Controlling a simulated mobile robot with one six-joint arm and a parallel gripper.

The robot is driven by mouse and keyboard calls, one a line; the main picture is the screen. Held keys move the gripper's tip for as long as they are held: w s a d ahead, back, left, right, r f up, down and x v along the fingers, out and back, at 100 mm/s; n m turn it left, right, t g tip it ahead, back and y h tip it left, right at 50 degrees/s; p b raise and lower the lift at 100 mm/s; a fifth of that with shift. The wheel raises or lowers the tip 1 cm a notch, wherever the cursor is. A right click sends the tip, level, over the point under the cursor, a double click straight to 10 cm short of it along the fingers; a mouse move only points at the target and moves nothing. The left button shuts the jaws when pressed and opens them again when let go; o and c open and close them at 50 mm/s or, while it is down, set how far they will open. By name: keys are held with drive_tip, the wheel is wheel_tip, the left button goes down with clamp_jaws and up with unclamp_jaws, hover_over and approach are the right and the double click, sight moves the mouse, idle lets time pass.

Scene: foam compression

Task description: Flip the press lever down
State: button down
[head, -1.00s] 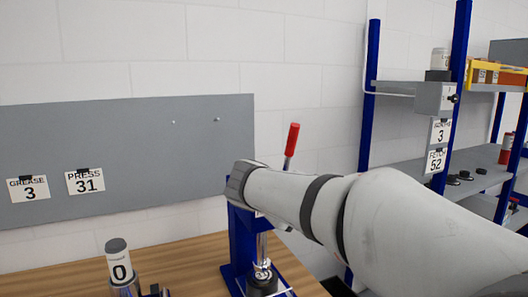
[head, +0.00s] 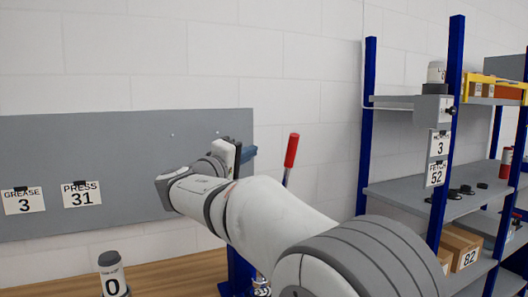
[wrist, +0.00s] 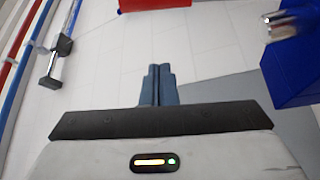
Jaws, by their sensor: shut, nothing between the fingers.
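The press lever has a red grip (head: 291,150) and stands nearly upright, tilted slightly right, in the head view. The blue press frame (head: 238,270) is mostly hidden behind my arm. My gripper (head: 248,153) is raised to the left of the red grip, at about its height, with a visible gap in the picture. Its blue-grey fingers are shut and empty, as the wrist view also shows (wrist: 158,72). At the wrist view's right edge is a blue block (wrist: 290,65) with a blurred metal part; I cannot tell if it is the press.
A grease canister (head: 112,272) stands on the wooden bench (head: 180,272) at left. A grey panel (head: 100,150) with signs is behind. A blue-posted shelf (head: 400,200) with boxes and pucks stands right. A red object (wrist: 155,4) tops the wrist view, unclear what.

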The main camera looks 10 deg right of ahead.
drive_tip(key=w+d+p, duration=0.3)
drive_tip(key=d, duration=0.5)
drive_tip(key=shift+w+p, duration=0.15)
drive_tip(key=shift+p, duration=0.15)
drive_tip(key=shift+r, duration=0.1)
drive_tip(key=shift+b, duration=0.4)
